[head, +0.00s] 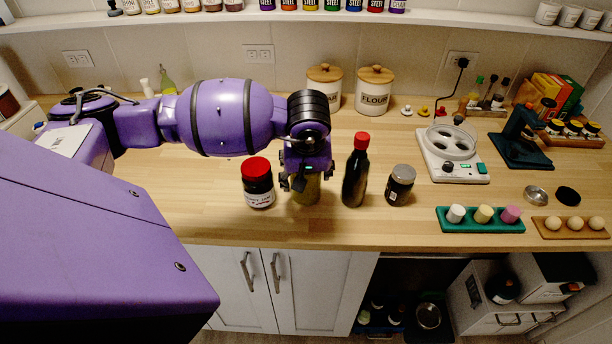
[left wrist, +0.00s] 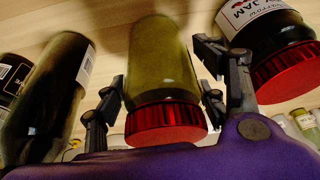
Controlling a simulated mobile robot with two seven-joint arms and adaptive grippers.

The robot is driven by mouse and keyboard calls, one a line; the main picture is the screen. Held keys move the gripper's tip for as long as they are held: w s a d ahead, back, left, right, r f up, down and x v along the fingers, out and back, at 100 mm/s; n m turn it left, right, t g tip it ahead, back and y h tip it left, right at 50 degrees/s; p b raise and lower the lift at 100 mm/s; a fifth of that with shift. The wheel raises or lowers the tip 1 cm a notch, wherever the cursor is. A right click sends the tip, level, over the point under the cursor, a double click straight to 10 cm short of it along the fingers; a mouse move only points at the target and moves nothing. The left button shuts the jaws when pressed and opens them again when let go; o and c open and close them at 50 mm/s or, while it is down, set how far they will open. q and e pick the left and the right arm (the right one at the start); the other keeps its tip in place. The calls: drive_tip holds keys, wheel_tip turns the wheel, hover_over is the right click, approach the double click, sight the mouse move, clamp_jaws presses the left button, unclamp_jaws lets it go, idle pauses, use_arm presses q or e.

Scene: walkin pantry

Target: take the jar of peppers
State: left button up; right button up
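The jar of peppers appears to be the glass jar with yellow-green contents (head: 306,190); no label on it shows. It stands on the wooden counter between a red-lidded dark jar and a dark bottle. In the left wrist view its yellow-green body (left wrist: 162,65) and red lid are clear. My left gripper (head: 306,180) is over the jar, hiding its lid in the head view. In the left wrist view the fingers (left wrist: 163,95) are on either side of the jar, with small gaps, so the gripper looks open. My right gripper is not in view.
Close on the left stands the jam jar (head: 258,183), near the right finger in the wrist view (left wrist: 265,35). On the right are a red-capped dark bottle (head: 355,175) and a grey-lidded jar (head: 400,186). Flour canisters (head: 374,92) stand behind. The counter's left front is clear.

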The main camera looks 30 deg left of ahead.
use_arm(q)
drive_tip(key=shift+w+r, duration=0.1)
drive_tip(key=c, duration=1.3)
drive_tip(key=shift+c, duration=0.2)
